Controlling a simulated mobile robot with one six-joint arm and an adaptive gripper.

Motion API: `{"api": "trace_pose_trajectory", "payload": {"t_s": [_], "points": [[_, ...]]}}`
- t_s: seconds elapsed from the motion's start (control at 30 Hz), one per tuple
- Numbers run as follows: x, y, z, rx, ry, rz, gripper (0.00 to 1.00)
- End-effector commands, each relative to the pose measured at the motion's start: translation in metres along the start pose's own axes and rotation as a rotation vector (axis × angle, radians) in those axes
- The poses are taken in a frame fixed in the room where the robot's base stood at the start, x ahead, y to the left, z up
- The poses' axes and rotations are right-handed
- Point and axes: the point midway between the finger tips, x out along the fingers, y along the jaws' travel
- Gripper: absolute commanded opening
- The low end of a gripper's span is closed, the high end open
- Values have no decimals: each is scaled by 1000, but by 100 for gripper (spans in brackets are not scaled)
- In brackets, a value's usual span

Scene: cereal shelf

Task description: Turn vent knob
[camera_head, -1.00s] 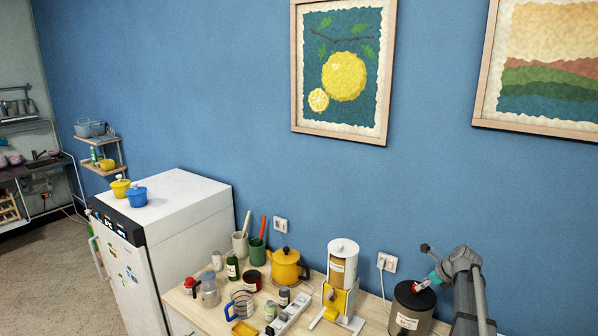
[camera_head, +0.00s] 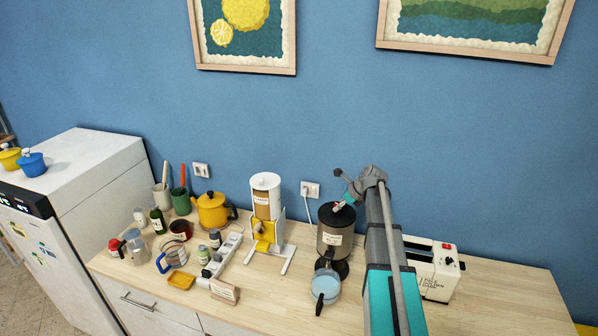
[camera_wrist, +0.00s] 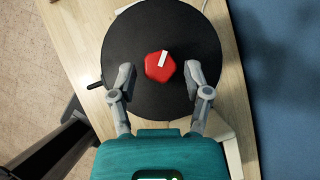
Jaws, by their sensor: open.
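The vent knob is a red, faceted knob with a white pointer bar (camera_wrist: 158,66), in the middle of a round black lid (camera_wrist: 112,45) in the wrist view. In the head view, the dark canister (camera_head: 329,228) with a pale label stands on the counter below the end of my arm. My gripper (camera_wrist: 160,76) is open, with one finger on each side of the red knob and a visible gap to both. In the head view the gripper (camera_head: 346,199) is small over the lid, and the knob is largely hidden there.
A white toaster (camera_head: 436,268) is partly behind my arm. Bare counter (camera_head: 510,300) lies at the right; the blue wall is close behind.

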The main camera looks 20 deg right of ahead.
Motion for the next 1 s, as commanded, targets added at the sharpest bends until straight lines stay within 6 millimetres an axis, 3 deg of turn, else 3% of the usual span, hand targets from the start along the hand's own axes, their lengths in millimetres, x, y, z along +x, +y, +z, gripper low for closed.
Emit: {"api": "trace_pose_trajectory", "payload": {"t_s": [0.17,0.5,1.0], "points": [[0,0,0,0,0,0,63],[0,0,0,0,0,0,8],[1,-5,1,-206,1,142,8]]}}
